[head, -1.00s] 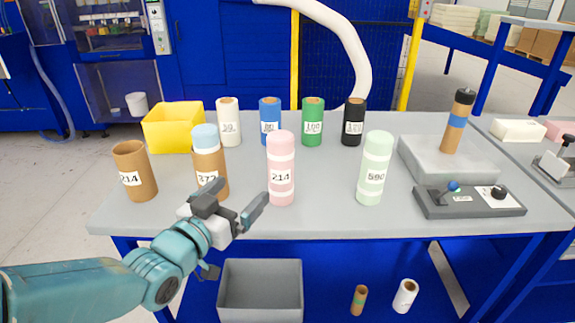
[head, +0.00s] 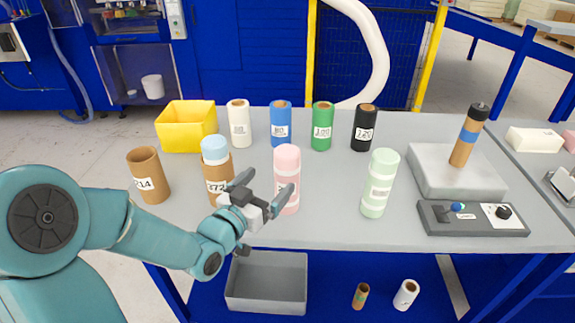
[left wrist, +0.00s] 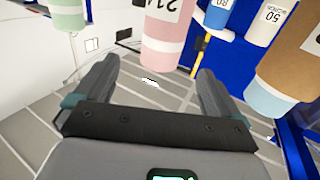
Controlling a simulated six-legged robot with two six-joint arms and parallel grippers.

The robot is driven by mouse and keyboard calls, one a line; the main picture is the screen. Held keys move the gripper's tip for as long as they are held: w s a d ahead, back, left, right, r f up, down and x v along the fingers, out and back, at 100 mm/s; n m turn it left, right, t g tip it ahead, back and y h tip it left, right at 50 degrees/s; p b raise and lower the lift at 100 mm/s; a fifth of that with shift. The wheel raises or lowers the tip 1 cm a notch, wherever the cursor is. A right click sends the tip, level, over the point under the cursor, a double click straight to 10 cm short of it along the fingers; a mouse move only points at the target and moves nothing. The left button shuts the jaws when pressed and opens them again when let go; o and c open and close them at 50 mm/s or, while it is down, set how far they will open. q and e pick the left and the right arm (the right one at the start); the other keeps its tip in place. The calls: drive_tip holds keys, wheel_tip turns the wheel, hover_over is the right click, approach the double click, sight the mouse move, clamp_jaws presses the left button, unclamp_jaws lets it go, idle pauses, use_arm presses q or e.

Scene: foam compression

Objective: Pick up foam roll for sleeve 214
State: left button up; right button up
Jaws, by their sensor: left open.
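The pink foam roll (head: 287,160) stands upright on the table; its label is partly hidden behind my fingers, and the left wrist view shows it (left wrist: 168,48) with "214" upside down. My left gripper (head: 264,188) is open and empty, just in front of the pink roll. In the left wrist view its fingers (left wrist: 157,72) are spread, with the roll beyond the gap between them. The brown cardboard sleeve labelled 214 (head: 149,178) stands empty at the table's left. My right gripper is not in view.
A brown sleeve labelled 372 (head: 217,186) with blue foam in it stands close left of my gripper. A green foam roll (head: 379,185) stands to the right. Several spools and a yellow bin (head: 186,128) line the back. A grey control box (head: 472,218) sits at right.

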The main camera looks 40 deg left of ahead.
sight(281, 170)
use_arm(q)
drive_tip(key=w, duration=0.6)
drive_tip(key=shift+a+f+p, duration=0.2)
drive_tip(key=shift+a+p, duration=0.05)
drive_tip(key=shift+p, duration=0.1)
drive_tip(key=shift+w+r, duration=0.1)
drive_tip(key=shift+w, duration=0.05)
drive_tip(key=w, duration=0.1)
drive_tip(key=w+p, duration=0.1)
drive_tip(key=w, duration=0.1)
drive_tip(key=w+p, duration=0.1)
drive_tip(key=w, duration=0.1)
drive_tip(key=shift+a, duration=0.35)
drive_tip(key=shift+s, duration=0.15)
drive_tip(key=shift+w, duration=0.2)
drive_tip(key=c, duration=1.3)
drive_tip(key=shift+s, duration=0.1)
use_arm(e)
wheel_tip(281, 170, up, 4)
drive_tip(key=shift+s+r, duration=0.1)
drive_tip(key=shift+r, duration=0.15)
